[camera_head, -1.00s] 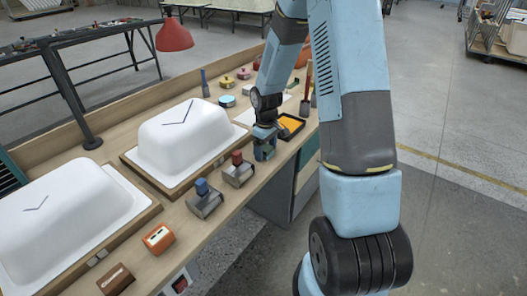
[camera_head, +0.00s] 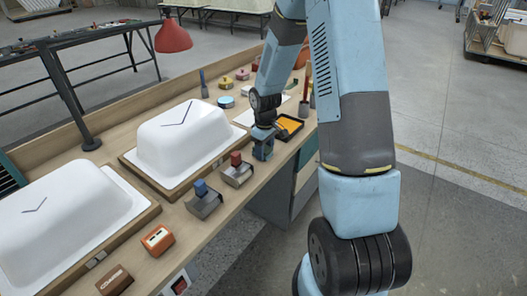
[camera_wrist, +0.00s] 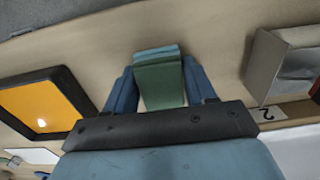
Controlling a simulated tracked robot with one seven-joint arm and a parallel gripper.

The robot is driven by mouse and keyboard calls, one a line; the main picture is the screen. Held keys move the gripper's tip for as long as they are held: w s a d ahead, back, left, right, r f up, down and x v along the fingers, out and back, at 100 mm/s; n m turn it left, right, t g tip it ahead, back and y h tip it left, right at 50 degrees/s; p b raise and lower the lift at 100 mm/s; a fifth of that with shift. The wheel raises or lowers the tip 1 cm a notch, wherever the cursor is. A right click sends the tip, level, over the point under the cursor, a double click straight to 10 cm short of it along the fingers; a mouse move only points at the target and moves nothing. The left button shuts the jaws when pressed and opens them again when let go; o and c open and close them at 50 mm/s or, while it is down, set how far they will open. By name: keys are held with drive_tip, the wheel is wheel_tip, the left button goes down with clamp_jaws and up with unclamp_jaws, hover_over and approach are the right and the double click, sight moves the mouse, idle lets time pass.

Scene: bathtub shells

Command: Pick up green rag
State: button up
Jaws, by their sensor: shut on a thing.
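The green rag (camera_wrist: 160,84) shows in the wrist view as a folded stack with a blue-grey layer at its far edge. It sits between the two blue fingers of my gripper (camera_wrist: 160,90), which are shut on its sides. In the head view my gripper (camera_head: 263,151) points down at the bench's right edge, in front of the black tray. The rag is hardly visible there, hidden by the gripper. I cannot tell whether it is clear of the bench top.
A black tray with a yellow-orange inside (camera_head: 288,127) lies just beyond my gripper. Grey blocks with a red top (camera_head: 237,170) and a blue top (camera_head: 203,199) stand nearer. White tub shells (camera_head: 185,140) fill the bench's left side.

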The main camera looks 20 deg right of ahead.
sight(265, 149)
drive_tip(key=shift+r, duration=0.5)
wheel_tip(265, 149, up, 3)
drive_tip(key=shift+f, duration=0.2)
drive_tip(key=s+r, duration=0.9)
drive_tip(key=s, duration=0.5)
drive_tip(key=shift+a+r, duration=0.15)
drive_tip(key=shift+r, duration=0.05)
drive_tip(key=o, duration=0.5)
drive_tip(key=c, duration=0.3)
